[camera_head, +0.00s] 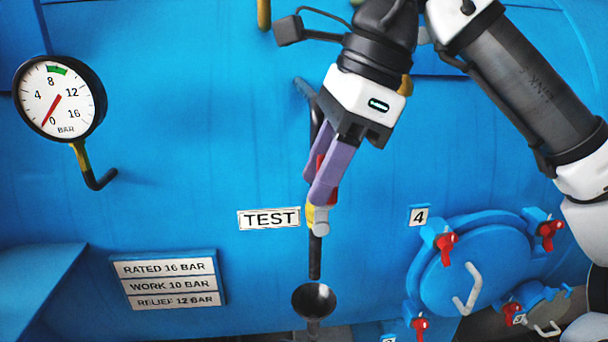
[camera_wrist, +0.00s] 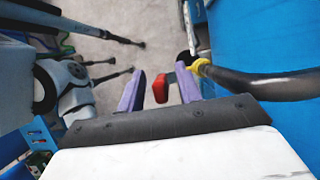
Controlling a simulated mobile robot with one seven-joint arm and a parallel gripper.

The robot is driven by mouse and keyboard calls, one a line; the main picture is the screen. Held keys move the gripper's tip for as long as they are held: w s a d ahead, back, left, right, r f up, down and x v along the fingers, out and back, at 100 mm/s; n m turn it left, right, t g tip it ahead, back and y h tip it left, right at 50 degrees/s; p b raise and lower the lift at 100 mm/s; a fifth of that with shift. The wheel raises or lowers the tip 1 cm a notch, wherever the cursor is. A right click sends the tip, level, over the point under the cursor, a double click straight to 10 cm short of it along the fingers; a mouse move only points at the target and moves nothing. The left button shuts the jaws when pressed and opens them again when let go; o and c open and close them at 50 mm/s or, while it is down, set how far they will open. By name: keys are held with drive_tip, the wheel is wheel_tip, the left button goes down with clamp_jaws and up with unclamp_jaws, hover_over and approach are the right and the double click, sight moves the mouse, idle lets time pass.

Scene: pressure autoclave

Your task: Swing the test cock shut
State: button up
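The test cock (camera_head: 311,214) is a small yellow fitting on a dark vertical pipe, just right of the TEST label (camera_head: 269,218). Its red lever (camera_head: 320,165) is partly hidden by my gripper's purple fingers in the head view. My gripper (camera_head: 314,188) comes down from above at the cock. In the wrist view the red lever (camera_wrist: 161,88) sticks out from the yellow cock (camera_wrist: 198,67) and lies between the two fingers of my gripper (camera_wrist: 161,76).
A dark funnel (camera_head: 314,300) sits under the pipe's end. A pressure gauge (camera_head: 60,98) at left has its needle near 0. A rating plate (camera_head: 169,281) is at lower left. A round blue hatch (camera_head: 470,265) with red-handled clamps is at lower right.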

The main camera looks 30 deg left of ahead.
drive_tip(key=shift+f, duration=0.25)
clamp_jaws()
idle(0.5)
